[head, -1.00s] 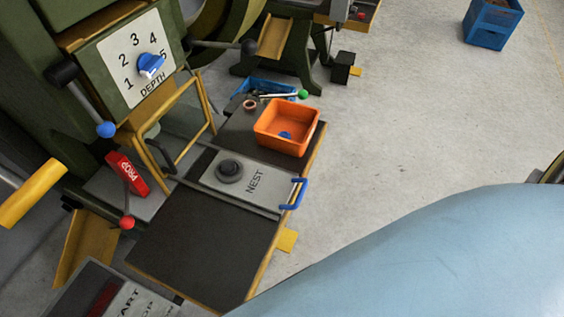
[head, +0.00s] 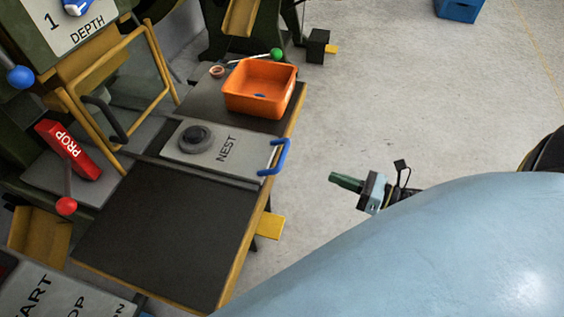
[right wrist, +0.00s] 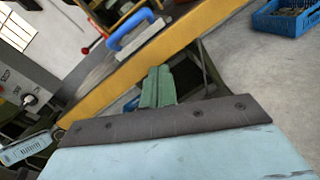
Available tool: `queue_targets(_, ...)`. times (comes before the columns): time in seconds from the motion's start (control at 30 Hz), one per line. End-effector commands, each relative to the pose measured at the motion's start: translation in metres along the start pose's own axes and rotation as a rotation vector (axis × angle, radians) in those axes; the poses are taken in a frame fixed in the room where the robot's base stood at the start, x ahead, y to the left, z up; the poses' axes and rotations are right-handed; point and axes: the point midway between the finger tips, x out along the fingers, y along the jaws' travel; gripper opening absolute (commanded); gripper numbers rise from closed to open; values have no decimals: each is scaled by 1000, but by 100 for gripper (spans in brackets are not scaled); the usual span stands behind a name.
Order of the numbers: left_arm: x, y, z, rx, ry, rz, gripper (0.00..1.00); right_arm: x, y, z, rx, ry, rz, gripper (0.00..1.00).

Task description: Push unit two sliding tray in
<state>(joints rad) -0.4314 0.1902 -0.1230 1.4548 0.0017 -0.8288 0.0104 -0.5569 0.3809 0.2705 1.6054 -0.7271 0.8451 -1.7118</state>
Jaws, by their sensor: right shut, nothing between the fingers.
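The sliding tray is a grey plate marked NEST (head: 205,150) with a dark round piece (head: 195,138) on it. It lies across the dark table, and its blue handle (head: 275,157) sticks out past the right edge. The blue handle also shows in the right wrist view (right wrist: 132,31). My right gripper (head: 346,182) is shut and empty, off the table to the right of the handle. Its green fingers also show in the right wrist view (right wrist: 157,86), below the handle and apart from it. My left gripper is not in view.
An orange bin (head: 259,89) stands on the table behind the tray. A yellow pedal (head: 270,225) is below the table edge.

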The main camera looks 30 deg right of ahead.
Motion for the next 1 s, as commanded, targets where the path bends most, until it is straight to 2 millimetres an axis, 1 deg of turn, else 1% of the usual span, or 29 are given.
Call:
queue_targets(0.03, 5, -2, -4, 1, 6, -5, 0, 0, 7, 3, -123, 1, 61, 0)
queue_targets(0.13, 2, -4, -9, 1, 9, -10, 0, -1, 20, 12, -296, 2, 144, 0)
queue_targets(0.2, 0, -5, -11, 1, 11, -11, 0, 0, 26, 16, -358, 0, 175, 0)
queue_targets(0.27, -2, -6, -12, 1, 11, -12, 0, 2, 29, 18, -385, -1, 188, 0)
queue_targets(0.37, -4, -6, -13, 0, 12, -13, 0, 13, 32, 19, -393, -3, 192, 0)
queue_targets(0.47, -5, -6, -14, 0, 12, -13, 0, 30, 35, 19, -391, -4, 192, 0)
queue_targets(0.7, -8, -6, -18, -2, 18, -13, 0, 82, 44, 17, -389, -5, 190, 0)
queue_targets(0.8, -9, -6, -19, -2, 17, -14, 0, 101, 47, 16, -386, -4, 189, 0)
queue_targets(0.9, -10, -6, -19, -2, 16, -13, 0, 116, 50, 15, -386, -4, 188, 0)
queue_targets(1.0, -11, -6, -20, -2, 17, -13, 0, 127, 52, 15, -385, -2, 187, 0)
